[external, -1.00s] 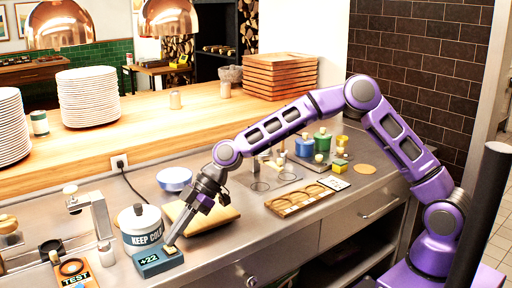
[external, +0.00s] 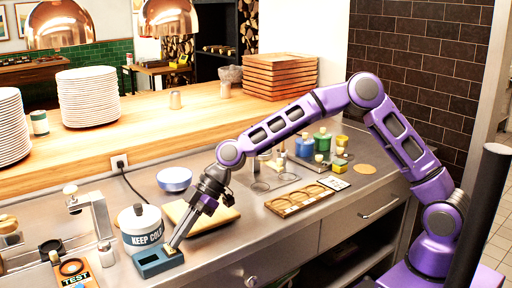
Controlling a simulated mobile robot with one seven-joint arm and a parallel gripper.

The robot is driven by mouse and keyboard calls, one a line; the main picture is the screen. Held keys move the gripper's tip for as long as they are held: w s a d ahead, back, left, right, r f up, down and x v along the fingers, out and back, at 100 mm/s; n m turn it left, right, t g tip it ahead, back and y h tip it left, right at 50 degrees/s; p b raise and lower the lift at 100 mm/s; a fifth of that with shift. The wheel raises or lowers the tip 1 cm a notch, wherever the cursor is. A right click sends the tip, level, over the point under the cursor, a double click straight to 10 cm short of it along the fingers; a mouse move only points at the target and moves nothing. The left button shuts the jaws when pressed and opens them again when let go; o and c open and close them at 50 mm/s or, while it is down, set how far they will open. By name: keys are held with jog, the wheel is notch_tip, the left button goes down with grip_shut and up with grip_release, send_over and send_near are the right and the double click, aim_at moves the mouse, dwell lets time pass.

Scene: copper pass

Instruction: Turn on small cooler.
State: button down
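The small cooler is a blue-grey box (external: 152,263) at the front edge of the steel counter, with a dark display on its front that shows no readable number. A pale switch patch (external: 173,252) is on its right end. A white pot labelled "KEEP COLD" (external: 140,232) with a dark lid stands right behind the box. My gripper (external: 175,244) points down and left, with its tips at the switch patch, touching it or just above it. Its fingers look like one narrow shape, shut with nothing between them. The tips partly cover the switch.
A tan board (external: 226,213) lies right behind my gripper. A blue-white bowl (external: 174,179) stands farther back. An orange "TEST" card (external: 75,272) and a metal stand (external: 100,215) are at left. A wooden tray (external: 300,197) lies at right.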

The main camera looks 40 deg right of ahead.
jog(key=a+r+p+v, duration=0.1)
jog(key=r+v, duration=0.1)
jog(key=v, duration=1)
jog(key=shift+a+r+p, duration=0.15)
jog(key=shift+a+p, duration=0.05)
jog(key=shift+p, duration=0.1)
jog(key=shift+s+a+r+n+t+p, duration=0.1)
jog(key=shift+s+n+t+p, duration=0.3)
jog(key=shift+s+t, duration=0.55)
jog(key=shift+w+a, duration=0.1)
jog(key=shift+w, duration=0.1)
